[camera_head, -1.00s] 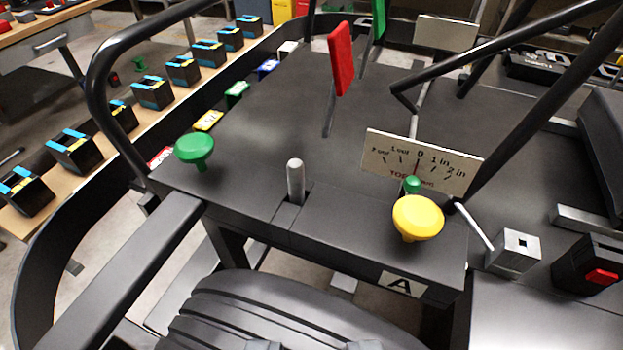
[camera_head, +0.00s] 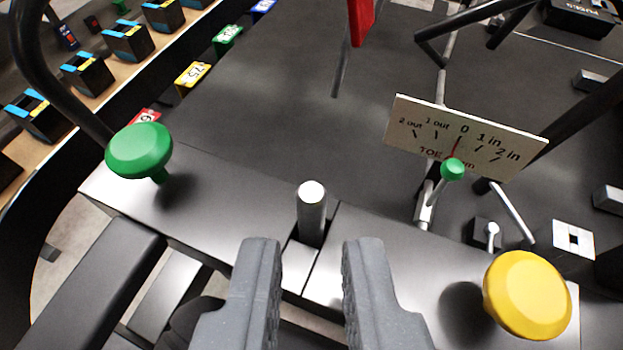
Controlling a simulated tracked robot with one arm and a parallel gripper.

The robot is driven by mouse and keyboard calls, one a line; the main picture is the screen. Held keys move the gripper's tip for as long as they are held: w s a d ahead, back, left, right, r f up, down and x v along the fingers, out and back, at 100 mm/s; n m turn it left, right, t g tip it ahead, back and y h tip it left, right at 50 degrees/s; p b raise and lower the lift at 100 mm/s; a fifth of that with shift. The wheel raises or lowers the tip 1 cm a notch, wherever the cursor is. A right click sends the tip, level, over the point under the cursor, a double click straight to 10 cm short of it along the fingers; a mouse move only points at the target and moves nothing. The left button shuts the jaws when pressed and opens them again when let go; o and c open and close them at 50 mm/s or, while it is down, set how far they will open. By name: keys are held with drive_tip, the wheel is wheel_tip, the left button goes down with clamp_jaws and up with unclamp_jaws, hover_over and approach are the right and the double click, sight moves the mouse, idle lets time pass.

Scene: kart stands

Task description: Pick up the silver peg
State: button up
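The silver peg (camera_head: 312,215) stands upright at a seam in the black kart deck, near its front edge. Its round top is pale and its lower end meets the deck. My gripper (camera_head: 311,246) is open, its two grey fingers apart in the lower middle of the view. The peg shows between and just beyond the fingertips in the picture. The fingers hold nothing, and I cannot tell whether they touch the peg.
A green knob (camera_head: 139,151) stands on the deck to the left and a yellow knob (camera_head: 527,295) to the right. A toe gauge plate (camera_head: 463,137) with a small green knob (camera_head: 453,169) is behind right. A red paddle (camera_head: 361,20) stands farther back. Black tubes rise at both sides.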

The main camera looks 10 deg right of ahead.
sight(310, 212)
drive_tip(key=shift+p+x, duration=0.65)
drive_tip(key=shift+x, duration=3.15)
clamp_jaws()
